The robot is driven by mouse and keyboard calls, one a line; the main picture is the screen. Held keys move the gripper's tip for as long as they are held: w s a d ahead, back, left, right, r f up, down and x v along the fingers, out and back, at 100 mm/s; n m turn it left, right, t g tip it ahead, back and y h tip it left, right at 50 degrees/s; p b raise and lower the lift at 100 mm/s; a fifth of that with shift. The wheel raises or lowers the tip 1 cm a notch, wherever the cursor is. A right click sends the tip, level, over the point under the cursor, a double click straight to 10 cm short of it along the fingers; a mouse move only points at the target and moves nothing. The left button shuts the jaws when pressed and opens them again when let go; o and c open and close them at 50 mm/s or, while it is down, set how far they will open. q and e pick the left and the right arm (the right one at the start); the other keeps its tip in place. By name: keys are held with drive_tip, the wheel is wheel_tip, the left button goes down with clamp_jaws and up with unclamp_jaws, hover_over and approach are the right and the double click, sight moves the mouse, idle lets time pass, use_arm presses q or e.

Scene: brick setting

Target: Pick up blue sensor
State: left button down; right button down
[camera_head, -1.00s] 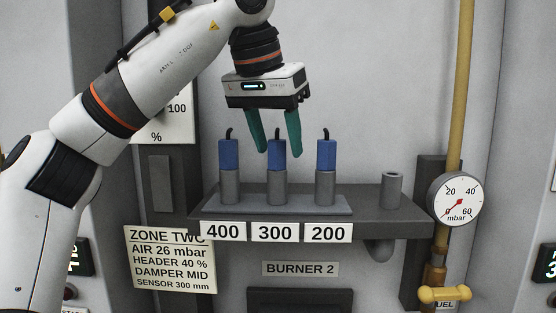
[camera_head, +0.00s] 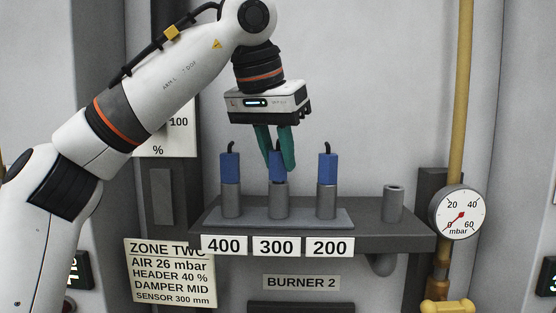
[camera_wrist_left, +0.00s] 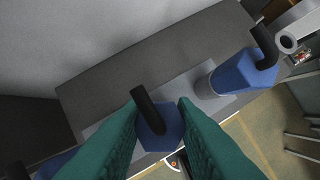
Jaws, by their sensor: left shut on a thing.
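Three blue sensors with black bent tops stand upright in grey holders on a shelf (camera_head: 412,240), above labels 400, 300 and 200. My left gripper (camera_head: 278,158) points down over the middle one, its green fingers shut on the middle blue sensor (camera_head: 278,177) above the 300 label (camera_head: 276,246). This sensor is still at its grey holder (camera_head: 278,202). In the left wrist view, the fingers press on both sides of its blue top (camera_wrist_left: 163,130). The left sensor (camera_head: 230,168) and right sensor (camera_head: 327,168) stand apart from the fingers. My right gripper is out of view.
An empty grey holder (camera_head: 393,204) stands at the shelf's right. Beside it are a pressure gauge (camera_head: 459,212) and a yellow pipe (camera_head: 463,90). A sign (camera_head: 172,272) at the lower left reads SENSOR 300 mm.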

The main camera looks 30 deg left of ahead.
use_arm(q)
drive_tip(key=shift+r, duration=0.45)
wheel_tip(320, 180, up, 9)
drive_tip(key=shift+f+p, duration=0.15)
drive_tip(key=shift+p, duration=0.95)
drive_tip(key=shift+f, duration=0.1)
